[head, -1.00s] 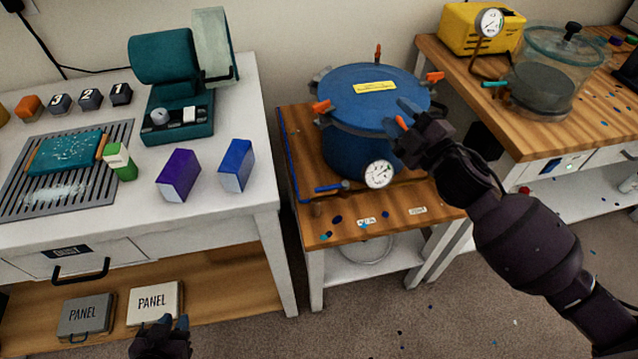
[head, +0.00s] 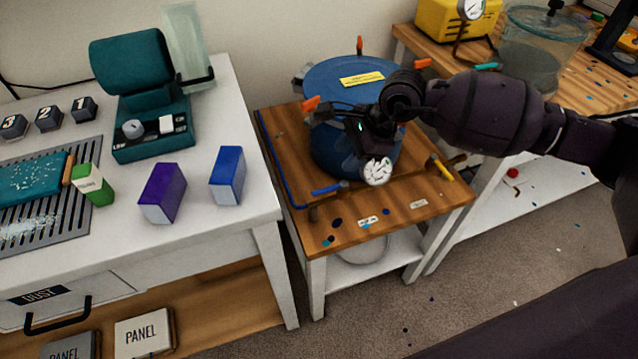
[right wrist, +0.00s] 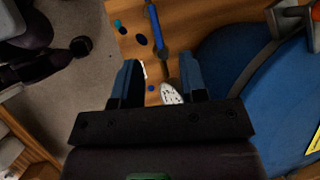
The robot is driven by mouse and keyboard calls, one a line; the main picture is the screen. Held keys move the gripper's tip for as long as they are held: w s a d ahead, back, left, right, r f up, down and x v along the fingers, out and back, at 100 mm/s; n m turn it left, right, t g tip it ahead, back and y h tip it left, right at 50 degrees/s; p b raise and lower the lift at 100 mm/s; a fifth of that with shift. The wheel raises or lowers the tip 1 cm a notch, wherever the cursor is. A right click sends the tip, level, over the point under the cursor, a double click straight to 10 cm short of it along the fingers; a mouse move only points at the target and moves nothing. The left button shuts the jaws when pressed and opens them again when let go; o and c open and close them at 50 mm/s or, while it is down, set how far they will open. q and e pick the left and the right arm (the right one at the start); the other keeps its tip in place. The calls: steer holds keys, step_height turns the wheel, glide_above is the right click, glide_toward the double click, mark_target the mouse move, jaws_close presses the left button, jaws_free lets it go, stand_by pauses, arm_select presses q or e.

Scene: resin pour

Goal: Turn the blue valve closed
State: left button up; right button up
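The blue valve (head: 328,188) has a bar-shaped handle near the front left of the small wooden table. In the right wrist view the blue handle (right wrist: 155,28) lies beyond my fingertips, roughly in line with the gap between them. My right gripper (head: 362,130) is in front of the blue pot, above and to the right of the valve. In the right wrist view its two fingers (right wrist: 161,76) are apart with nothing held between them. The head view partly hides the fingers against the pot. My left gripper is not seen in the head view.
The blue pot (head: 335,78) with orange clamps stands behind the valve. A white gauge (head: 377,172) sits just below my right gripper. A yellow-handled valve (head: 441,168) is at the table's right. The white workbench (head: 232,205) stands left.

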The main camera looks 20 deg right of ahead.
mark_target(327, 189)
steer(key=shift+n+h, duration=0.3)
steer(key=shift+n, duration=0.1)
steer(key=x, duration=0.3)
steer(key=b+x, duration=0.1)
steer(key=x, duration=0.2)
steer(key=d+x, duration=0.1)
steer(key=x, duration=0.2)
steer(key=shift+s+a+f+b, duration=0.15)
steer(key=shift+s+f+b, duration=0.25)
steer(key=shift+f, duration=0.1)
steer(key=shift+w+a+f, duration=0.1)
steer(key=shift+a+f, duration=0.05)
steer(key=shift+f, duration=0.15)
steer(key=shift+w+a+f, duration=0.1)
steer(key=shift+a+f, duration=0.05)
steer(key=shift+f, duration=0.15)
steer(key=c, duration=0.7)
jaws_close()
